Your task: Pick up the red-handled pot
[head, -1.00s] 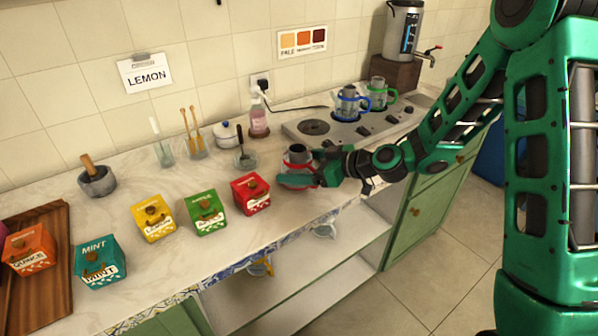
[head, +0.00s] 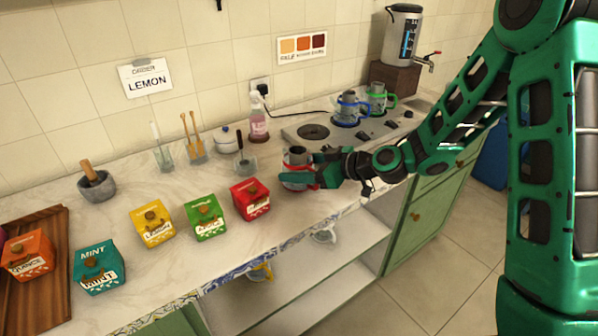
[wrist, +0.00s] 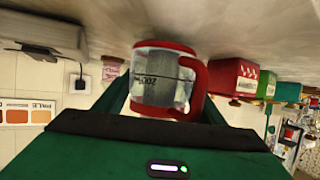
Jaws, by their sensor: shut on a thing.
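The red-handled pot (head: 297,165) is at the counter's front edge, right of the red box, in the head view. Its lower part is partly hidden by my gripper (head: 300,177). In the wrist view the pot (wrist: 160,82) shows as a clear body with a red rim and a red handle. It sits between the fingers of my gripper (wrist: 160,100), which is shut on it. The wrist picture is upside down. I cannot tell whether the pot's base touches the counter.
A stove plate (head: 340,133) behind holds a blue-handled pot (head: 348,108) and a green-handled pot (head: 377,97). A red box (head: 250,199) stands close on the left, with green (head: 205,217) and yellow (head: 152,224) boxes beyond.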

